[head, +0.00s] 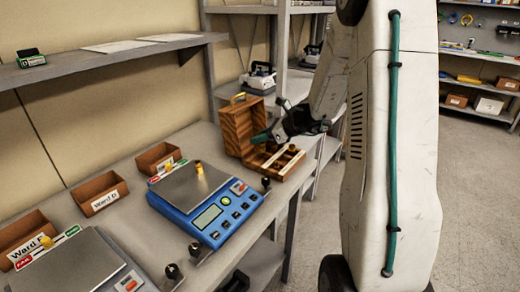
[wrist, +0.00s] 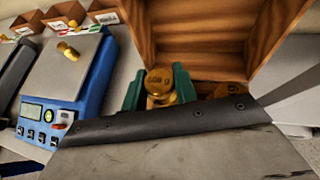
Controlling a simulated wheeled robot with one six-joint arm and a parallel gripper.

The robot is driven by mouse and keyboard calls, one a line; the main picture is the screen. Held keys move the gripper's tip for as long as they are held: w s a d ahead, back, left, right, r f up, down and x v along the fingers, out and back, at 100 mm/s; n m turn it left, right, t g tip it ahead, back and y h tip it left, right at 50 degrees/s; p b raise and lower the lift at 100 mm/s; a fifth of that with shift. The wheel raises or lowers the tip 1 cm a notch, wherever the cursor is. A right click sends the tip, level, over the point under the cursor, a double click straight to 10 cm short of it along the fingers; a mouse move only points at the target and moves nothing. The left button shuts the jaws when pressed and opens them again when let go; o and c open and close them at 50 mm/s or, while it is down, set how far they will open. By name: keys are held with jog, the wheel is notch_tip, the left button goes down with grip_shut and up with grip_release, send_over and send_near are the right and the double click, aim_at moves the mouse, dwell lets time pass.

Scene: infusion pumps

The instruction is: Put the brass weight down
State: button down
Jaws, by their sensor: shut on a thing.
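My gripper (wrist: 160,92) is shut on a brass weight (wrist: 161,78), held between its two green fingertips. In the head view my gripper (head: 262,137) is at the open wooden box (head: 240,123), over its slotted front part; the held weight is not distinct there. The wrist view shows the box's wooden inside (wrist: 200,40) just beyond the weight. I cannot tell whether the weight touches the box. A second brass weight (wrist: 228,89) shows right of my gripper, partly hidden by it. Another brass weight (head: 199,168) is on the blue scale's plate (head: 182,186).
A second scale (head: 75,266) stands at the near left. Open bins (head: 100,192) line the wall. Small dark knobs (head: 194,250) stand by the scales. A shelf (head: 110,60) hangs above. The grey bench (head: 130,225) has bare patches between the scales.

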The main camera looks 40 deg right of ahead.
aim_at(260, 148)
jog(key=shift+f, duration=2.15)
jog(key=shift+f, duration=0.1)
jog(key=c, duration=1.1)
grip_release()
